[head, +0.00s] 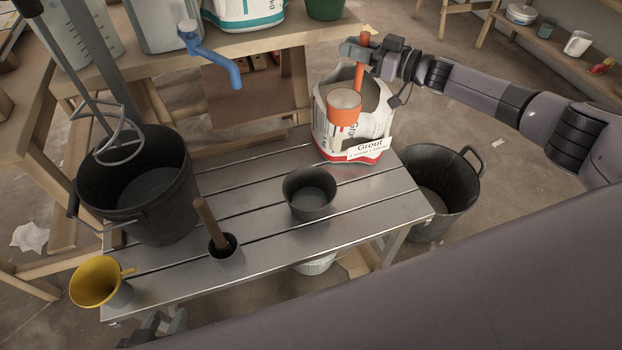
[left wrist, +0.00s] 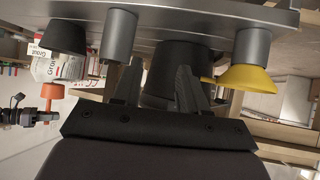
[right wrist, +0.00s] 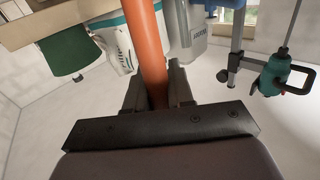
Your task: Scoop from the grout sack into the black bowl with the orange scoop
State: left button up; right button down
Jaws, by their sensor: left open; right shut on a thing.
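The orange scoop (head: 344,116) is held up in front of and above the open grout sack (head: 338,148), with pale material showing in its cup. My right gripper (head: 366,50) is shut on the scoop's upright handle, which also shows between its fingers in the right wrist view (right wrist: 148,50). The sack stands at the far right of the metal bench. The black bowl (head: 310,204) stands upright on the bench, nearer than the sack; its inside looks empty. My left gripper (head: 158,328) is open and empty by the bench's near edge; its fingers show in the left wrist view (left wrist: 155,88).
A large black bucket (head: 150,215) with a mixer whisk stands at the bench's left. A grey cup with a wooden handle (head: 210,225) and a yellow funnel (head: 97,284) are near the front. Another black tub (head: 450,205) is right of the bench. Bare slats surround the bowl.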

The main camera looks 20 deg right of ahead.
jog(key=shift+s+d, duration=0.4)
jog(key=shift+s, duration=0.2)
